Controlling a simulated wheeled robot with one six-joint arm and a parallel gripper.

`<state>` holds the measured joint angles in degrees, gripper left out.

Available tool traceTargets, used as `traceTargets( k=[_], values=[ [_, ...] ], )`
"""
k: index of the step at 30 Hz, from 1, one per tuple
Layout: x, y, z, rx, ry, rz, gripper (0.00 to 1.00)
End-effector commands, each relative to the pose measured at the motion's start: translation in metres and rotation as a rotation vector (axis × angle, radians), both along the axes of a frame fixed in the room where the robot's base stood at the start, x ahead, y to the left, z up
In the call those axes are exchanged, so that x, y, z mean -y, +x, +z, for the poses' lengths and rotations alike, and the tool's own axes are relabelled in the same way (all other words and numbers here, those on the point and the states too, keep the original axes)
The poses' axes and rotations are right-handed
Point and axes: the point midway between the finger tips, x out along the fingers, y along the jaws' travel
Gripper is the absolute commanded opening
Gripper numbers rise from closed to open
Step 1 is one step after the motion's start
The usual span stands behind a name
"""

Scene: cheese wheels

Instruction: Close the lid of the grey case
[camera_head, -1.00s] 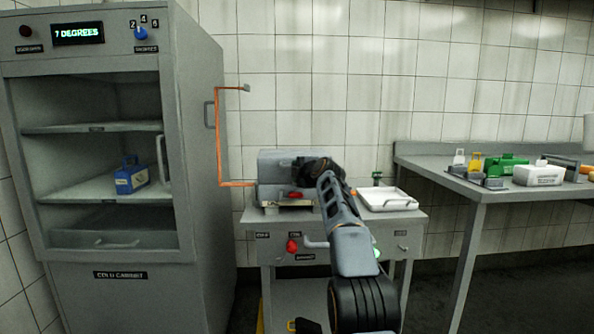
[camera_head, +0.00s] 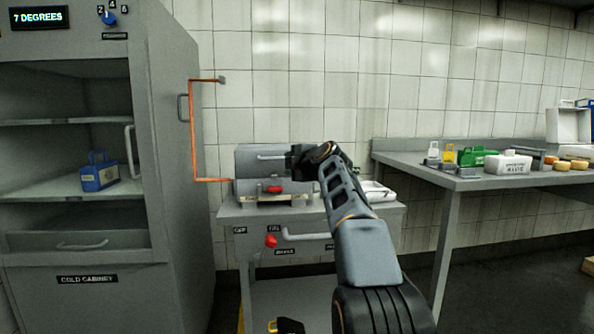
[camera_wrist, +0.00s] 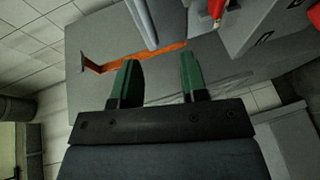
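A pale grey-white case (camera_head: 567,125) stands at the far right end of the bench, partly cut off by the picture edge. A raised panel that looks like its lid shows there; its exact state is hard to tell. A grey metal unit (camera_head: 262,160) with a bar handle and a red knob sits on the small table, left of my gripper. My gripper (camera_head: 300,160) is in front of this unit, far from the case. In the wrist view its two green fingers (camera_wrist: 160,78) stand apart with nothing between them. The case is not recognisable in the wrist view.
A cold cabinet (camera_head: 88,240) with a blue box (camera_head: 99,172) stands at left. A copper pipe (camera_head: 191,130) runs beside it. A white tray (camera_head: 375,190) is partly behind my arm. The bench (camera_head: 400,160) carries a green box (camera_head: 475,156), a white box (camera_head: 508,164) and cheese wheels (camera_head: 573,165).

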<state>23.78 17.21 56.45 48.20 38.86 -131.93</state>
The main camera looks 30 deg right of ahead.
Motion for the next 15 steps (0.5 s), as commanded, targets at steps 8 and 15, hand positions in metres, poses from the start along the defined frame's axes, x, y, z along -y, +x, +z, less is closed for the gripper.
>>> traceTargets(
  k=[8, 15],
  values=[
    [0.002, -0.027, 0.006, 0.002, 0.000, -0.001, 0.40],
    [0.002, -0.030, 0.007, 0.003, -0.001, -0.001, 0.40]
  ],
)
